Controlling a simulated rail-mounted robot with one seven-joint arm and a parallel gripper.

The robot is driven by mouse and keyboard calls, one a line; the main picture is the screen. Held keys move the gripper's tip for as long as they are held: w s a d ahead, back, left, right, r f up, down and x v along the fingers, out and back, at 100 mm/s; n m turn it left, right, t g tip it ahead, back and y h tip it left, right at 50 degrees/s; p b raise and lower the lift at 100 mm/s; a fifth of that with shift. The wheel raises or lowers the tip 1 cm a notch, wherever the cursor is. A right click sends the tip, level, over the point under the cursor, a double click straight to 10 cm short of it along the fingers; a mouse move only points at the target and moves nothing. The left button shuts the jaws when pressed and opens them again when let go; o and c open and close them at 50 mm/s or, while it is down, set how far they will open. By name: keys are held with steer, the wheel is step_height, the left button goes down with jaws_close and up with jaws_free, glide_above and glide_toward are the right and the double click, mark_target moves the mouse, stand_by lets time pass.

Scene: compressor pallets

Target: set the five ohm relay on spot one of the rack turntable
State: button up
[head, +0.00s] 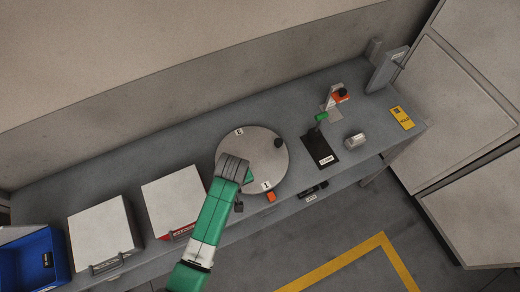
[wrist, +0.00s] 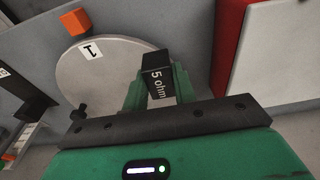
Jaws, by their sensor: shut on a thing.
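The five ohm relay (wrist: 156,78) is a black block with white "5 ohm" lettering in the wrist view. My gripper (wrist: 160,94) is shut on it, with a green finger on either side. The rack turntable (head: 262,153) is a round light-grey disc on the bench; it also shows behind the relay in the wrist view (wrist: 90,80). Spot label 1 (head: 266,184) is at its front edge and label 3 (head: 239,131) at the back. My gripper (head: 247,177) is over the disc's left front part. Whether the relay touches the disc is unclear.
A dark knob (head: 278,143) stands on the disc's right side. An orange block (head: 271,197) is by the front edge. White-lidded boxes (head: 174,200) and a blue bin (head: 30,262) are left. A black stand (head: 321,150) and grey part (head: 354,140) are right.

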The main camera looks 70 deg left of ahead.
glide_above(259, 172)
steer(key=shift+d+f+b, duration=0.3)
steer(key=shift+d+f, duration=0.05)
steer(key=shift+f, duration=1.9)
steer(key=shift+f, duration=0.2)
steer(key=o, duration=1)
step_height(259, 172, up, 12)
steer(key=d+p, duration=0.1)
steer(key=shift+d+r, duration=0.15)
steer(key=shift+d, duration=0.2)
steer(key=shift+w, duration=0.15)
